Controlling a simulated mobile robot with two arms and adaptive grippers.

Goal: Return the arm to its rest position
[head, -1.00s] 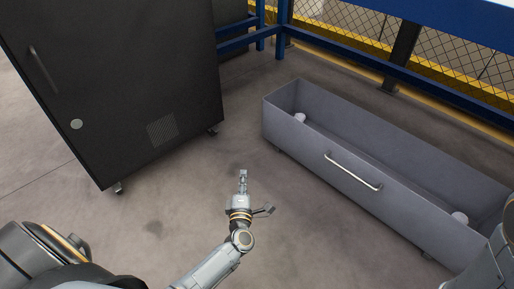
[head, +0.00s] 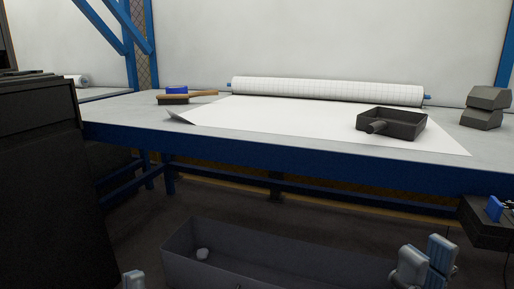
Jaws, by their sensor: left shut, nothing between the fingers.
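The tip of my left gripper (head: 133,280) shows at the bottom edge of the head view, left of centre. Its fingers are shut with nothing between them, and the rest of that arm is below the picture. It is in front of the left end of the low grey bin. A grey-blue part of my right arm (head: 428,264) shows at the bottom right, in front of the bin. I cannot tell whether this part includes the fingers or how they stand.
A workbench (head: 300,158) with white paper (head: 280,117) spans the view; a paper roll (head: 320,91), black pan (head: 393,125), brush (head: 190,98) and dark blocks (head: 485,108) stand on it. A dark cabinet (head: 45,180) is left. The grey bin (head: 300,255) holds a white lump (head: 203,254).

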